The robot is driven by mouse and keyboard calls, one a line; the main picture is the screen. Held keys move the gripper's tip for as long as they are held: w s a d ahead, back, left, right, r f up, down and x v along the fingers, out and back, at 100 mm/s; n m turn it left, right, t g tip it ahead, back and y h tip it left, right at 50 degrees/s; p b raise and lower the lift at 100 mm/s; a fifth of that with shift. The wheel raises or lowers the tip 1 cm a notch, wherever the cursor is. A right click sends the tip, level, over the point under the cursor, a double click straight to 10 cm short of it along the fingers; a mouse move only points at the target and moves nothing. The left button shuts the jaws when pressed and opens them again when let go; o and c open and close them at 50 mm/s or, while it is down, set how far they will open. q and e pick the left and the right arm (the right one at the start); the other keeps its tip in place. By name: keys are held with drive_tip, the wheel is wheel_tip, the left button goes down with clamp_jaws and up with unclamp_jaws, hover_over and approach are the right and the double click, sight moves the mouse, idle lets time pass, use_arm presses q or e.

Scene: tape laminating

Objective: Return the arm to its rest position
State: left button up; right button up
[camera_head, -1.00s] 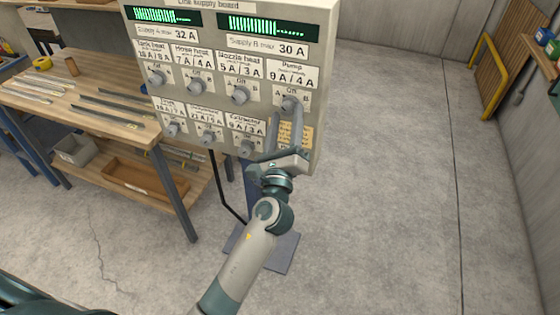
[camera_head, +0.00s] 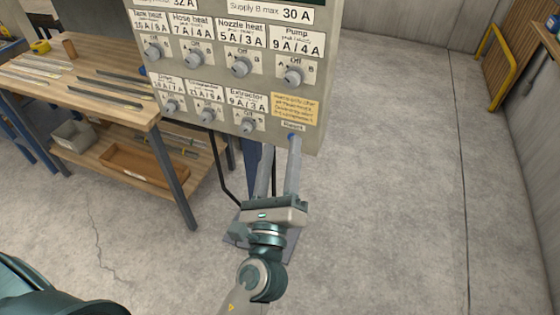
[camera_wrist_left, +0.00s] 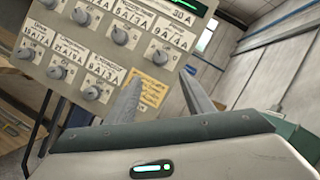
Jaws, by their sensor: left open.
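My left gripper (camera_head: 280,150) is open and empty in front of the lower right edge of the supply board (camera_head: 180,122). The pump knob (camera_head: 293,76) is above the fingertips. In the left wrist view the two fingers stand wide apart (camera_wrist_left: 160,88), with the yellow note (camera_wrist_left: 150,90) behind them. My right gripper is not in view.
A wooden workbench (camera_head: 135,112) with metal strips stands at the left, with a grey bin (camera_head: 75,138) and a wooden tray (camera_head: 145,165) on its lower shelf. The concrete floor (camera_head: 390,180) at the right is clear. A yellow rail (camera_head: 503,75) stands by the far wall.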

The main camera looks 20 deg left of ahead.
use_arm(q)
drive_tip(key=shift+s+f, duration=0.1)
drive_tip(key=shift+s, duration=0.1)
idle(0.5)
